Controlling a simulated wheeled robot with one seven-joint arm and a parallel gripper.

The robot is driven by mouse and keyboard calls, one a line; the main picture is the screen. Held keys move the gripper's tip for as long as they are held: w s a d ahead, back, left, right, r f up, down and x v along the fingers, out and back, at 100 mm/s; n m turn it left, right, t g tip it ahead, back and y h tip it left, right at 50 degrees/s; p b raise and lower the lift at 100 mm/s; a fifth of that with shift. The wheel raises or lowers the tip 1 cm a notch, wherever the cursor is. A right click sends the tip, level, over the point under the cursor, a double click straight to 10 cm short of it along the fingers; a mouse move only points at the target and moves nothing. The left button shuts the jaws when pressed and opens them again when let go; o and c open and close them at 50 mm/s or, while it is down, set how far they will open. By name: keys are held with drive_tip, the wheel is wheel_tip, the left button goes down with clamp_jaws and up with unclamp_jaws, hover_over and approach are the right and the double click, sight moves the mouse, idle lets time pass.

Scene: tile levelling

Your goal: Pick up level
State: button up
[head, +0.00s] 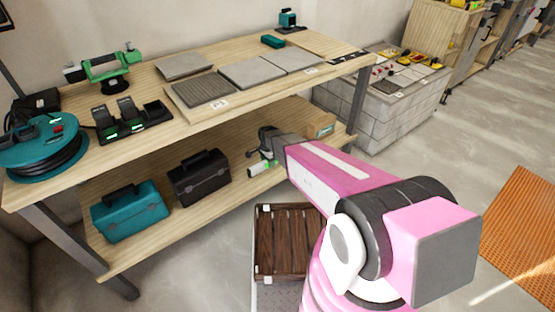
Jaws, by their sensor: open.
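A small upright teal-and-black device (288,19) stands at the back of the workbench top and may be the level. A flat teal block (272,41) lies in front of it; I cannot tell for sure which of them is the level. My gripper (262,152) is open, at the end of my pink arm, in front of the bench and apart from both. It appears low, against the lower shelf. Its fingers are small and partly hidden by the wrist. A white-and-green item (261,169) shows just below it; I cannot tell whether they touch.
The bench top (215,117) holds grey tiles (250,73), a green-handled tool (108,68), chargers (125,119) and a cable reel (45,145). Teal (130,212) and black (200,178) toolboxes stand on the lower shelf. A dark slatted wooden crate (286,240) is below my arm.

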clamp_jaws()
drive_tip(key=shift+r, duration=0.2)
